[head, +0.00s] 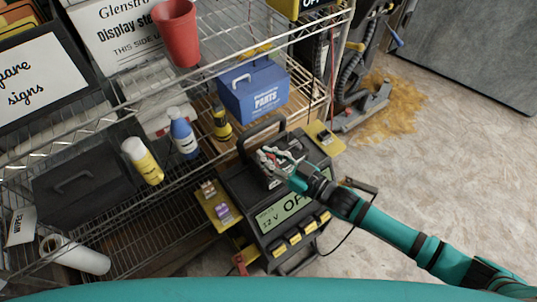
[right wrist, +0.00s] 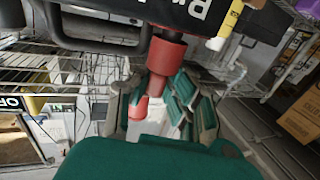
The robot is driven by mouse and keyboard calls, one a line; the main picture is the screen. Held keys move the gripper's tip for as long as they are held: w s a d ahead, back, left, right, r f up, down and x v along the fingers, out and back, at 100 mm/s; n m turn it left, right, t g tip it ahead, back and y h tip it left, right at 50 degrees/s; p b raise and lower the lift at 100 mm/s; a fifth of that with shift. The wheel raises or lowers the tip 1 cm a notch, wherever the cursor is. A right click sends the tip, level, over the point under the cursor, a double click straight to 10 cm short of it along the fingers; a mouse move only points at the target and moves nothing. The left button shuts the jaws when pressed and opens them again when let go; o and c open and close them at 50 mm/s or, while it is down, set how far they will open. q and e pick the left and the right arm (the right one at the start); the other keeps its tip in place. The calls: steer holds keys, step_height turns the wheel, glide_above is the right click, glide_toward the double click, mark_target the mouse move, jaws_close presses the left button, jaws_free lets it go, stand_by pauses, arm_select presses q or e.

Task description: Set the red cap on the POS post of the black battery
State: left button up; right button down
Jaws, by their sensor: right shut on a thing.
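My right gripper (head: 277,160) is over the black battery (head: 264,178) on top of the dark charger cart. In the right wrist view my right gripper (right wrist: 155,105) is shut on the red cap (right wrist: 166,55), a stepped red cylinder. Its wide part points away from me, towards a black body with white lettering (right wrist: 195,12) at the top of that view. I cannot tell whether the cap touches that body or a post. The gripper hides most of the battery top and the POS post in the head view. My left gripper is not in view.
A wire shelf holds a blue parts box (head: 253,92), a yellow bottle (head: 142,162), a blue bottle (head: 183,135) and a red cup (head: 176,32). The charger cart (head: 285,222) has side trays and a black handle (head: 262,130). Open floor (head: 450,150) lies to the right.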

steer(key=shift+f, duration=0.45)
steer(key=c, duration=1.3)
jaws_free()
steer(key=shift+r, duration=0.1)
steer(key=shift+o, duration=0.2)
steer(key=v, duration=1.2)
